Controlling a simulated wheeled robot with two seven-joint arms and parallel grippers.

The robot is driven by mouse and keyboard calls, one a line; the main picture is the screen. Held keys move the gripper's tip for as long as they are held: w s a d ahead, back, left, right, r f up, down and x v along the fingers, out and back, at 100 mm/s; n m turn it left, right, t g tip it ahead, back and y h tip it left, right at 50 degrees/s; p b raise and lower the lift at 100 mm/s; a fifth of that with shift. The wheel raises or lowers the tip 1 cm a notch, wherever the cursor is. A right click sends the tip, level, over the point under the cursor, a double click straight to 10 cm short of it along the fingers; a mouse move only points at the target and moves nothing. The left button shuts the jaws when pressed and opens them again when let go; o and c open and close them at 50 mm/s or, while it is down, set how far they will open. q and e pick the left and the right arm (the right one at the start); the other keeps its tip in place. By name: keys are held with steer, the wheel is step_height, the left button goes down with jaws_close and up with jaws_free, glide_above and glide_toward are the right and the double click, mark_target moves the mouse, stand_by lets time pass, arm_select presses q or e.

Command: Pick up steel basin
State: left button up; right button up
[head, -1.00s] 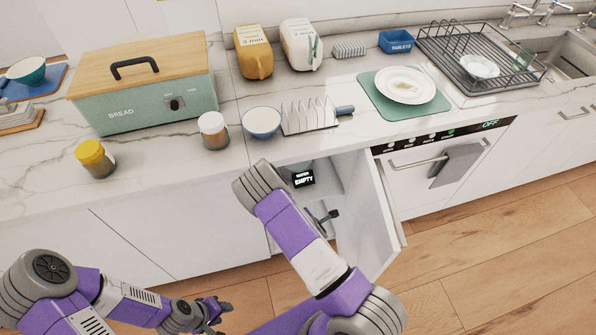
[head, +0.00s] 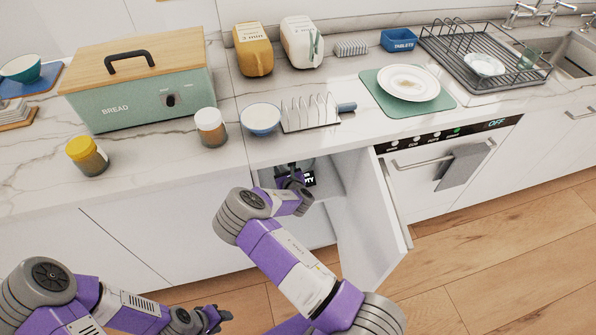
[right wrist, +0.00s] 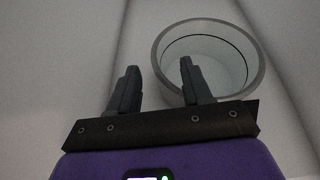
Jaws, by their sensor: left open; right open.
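The round steel basin (right wrist: 208,62) shows in the right wrist view, with a grey rim and a pale inside. It lies beyond my right gripper and to the right of its middle; the right finger overlaps its near left rim in the picture. I cannot tell whether they touch. My right gripper (right wrist: 160,70) is open with nothing between its fingers. In the head view my right gripper (head: 293,176) is at the open cabinet below the counter, and I cannot make out the basin there. My left gripper (head: 217,318) is low in front of the cabinets, open and empty.
The cabinet door (head: 368,225) stands open to the right of my right arm. Above, the counter edge carries a blue bowl (head: 261,119), a toast rack (head: 310,114) and jars (head: 210,127).

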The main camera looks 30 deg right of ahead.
steer(key=shift+x, duration=0.8)
jaws_close()
steer(key=shift+s+f, duration=0.1)
